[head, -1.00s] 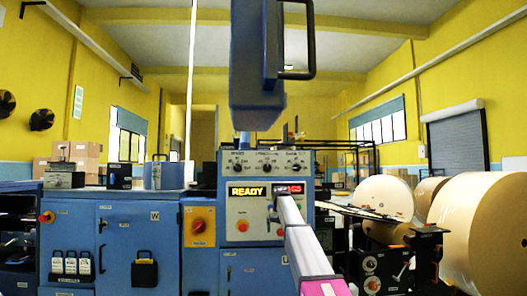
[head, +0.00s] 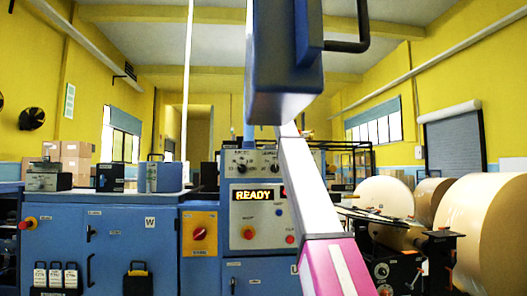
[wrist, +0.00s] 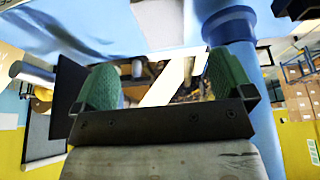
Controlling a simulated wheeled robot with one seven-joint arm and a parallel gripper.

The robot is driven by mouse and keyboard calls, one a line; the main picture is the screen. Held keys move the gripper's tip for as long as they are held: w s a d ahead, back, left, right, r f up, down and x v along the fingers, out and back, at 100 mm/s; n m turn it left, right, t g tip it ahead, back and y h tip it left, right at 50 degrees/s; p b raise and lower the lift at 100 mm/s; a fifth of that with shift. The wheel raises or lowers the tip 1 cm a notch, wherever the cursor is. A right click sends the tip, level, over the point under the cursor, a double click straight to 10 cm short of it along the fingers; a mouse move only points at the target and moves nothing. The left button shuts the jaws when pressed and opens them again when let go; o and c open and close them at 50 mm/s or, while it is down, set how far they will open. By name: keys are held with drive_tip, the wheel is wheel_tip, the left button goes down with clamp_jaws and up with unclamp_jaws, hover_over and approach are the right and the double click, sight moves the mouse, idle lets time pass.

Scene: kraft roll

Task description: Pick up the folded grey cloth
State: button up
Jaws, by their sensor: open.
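I cannot make out the folded grey cloth in either view. My gripper (wrist: 161,78) shows in the wrist view with its two green-padded fingers wide apart. No cloth shows between them; a pale slanted strip and blurred clutter appear in the gap behind. In the head view my white and pink arm reaches up from the bottom, and its far end passes out of sight at the blue block, so the gripper is not seen there.
A blue block with a dark handle (head: 284,70) hangs close at top centre. Blue cabinets (head: 118,240) stand left, with small boxes on top. A control panel (head: 252,203) reading READY stands at centre. Large paper rolls (head: 492,232) are at right.

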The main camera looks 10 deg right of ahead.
sight(269, 148)
drive_tip(key=x, duration=0.5)
drive_tip(key=w+x, duration=0.1)
drive_tip(key=x, duration=0.4)
drive_tip(key=shift+a+r, duration=0.15)
drive_tip(key=shift+r, duration=0.1)
drive_tip(key=shift+w, duration=0.1)
drive_tip(key=c, duration=1)
